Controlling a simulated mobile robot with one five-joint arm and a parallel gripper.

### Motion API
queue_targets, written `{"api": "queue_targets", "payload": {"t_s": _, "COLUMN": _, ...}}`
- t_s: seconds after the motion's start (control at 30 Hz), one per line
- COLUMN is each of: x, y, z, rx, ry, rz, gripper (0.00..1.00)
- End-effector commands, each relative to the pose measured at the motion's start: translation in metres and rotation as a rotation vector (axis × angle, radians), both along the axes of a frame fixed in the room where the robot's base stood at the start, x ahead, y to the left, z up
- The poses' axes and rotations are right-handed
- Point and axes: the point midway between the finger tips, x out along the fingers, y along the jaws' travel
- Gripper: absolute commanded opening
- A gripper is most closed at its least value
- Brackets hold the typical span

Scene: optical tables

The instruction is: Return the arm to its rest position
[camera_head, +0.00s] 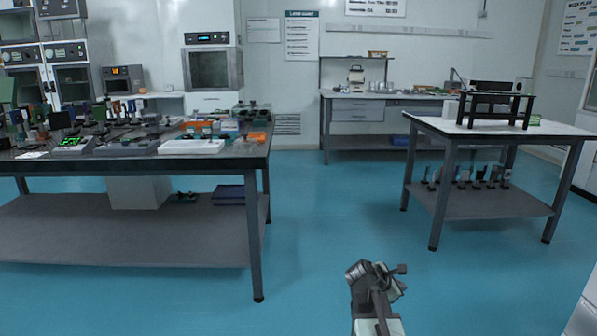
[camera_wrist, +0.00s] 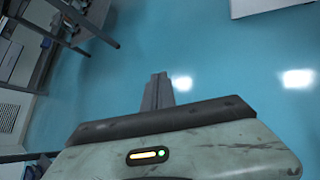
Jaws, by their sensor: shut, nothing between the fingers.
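My gripper (camera_wrist: 158,92) shows in the wrist view as two grey fingers pressed together, with nothing between them and only blue floor beyond. In the head view my arm (camera_head: 375,300) is at the bottom, right of centre, folded over the open floor. It touches no table. The fingertips cannot be made out clearly in the head view.
A crowded optical table (camera_head: 130,163) stands at left. A white-topped table (camera_head: 480,131) with a black stand (camera_head: 495,97) is at right. A bench (camera_head: 355,97) stands at the back wall. Blue floor (camera_head: 330,215) is clear between the tables. A white cabinet edge (camera_head: 585,310) is at lower right.

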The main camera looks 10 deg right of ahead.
Motion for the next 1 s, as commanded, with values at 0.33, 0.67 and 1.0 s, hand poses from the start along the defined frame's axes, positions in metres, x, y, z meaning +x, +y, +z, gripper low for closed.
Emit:
{"api": "queue_targets", "payload": {"t_s": 0.33, "x": -0.041, "y": 0.264, "z": -0.064, "rx": 0.766, "ry": -0.25, "rz": -0.57, "gripper": 0.0}}
{"api": "queue_targets", "payload": {"t_s": 0.67, "x": -0.099, "y": 0.326, "z": -0.078, "rx": 0.952, "ry": -0.363, "rz": -1.4, "gripper": 0.0}}
{"api": "queue_targets", "payload": {"t_s": 1.0, "x": -0.097, "y": 0.325, "z": 0.042, "rx": 0.952, "ry": -0.376, "rz": -1.406, "gripper": 0.0}}
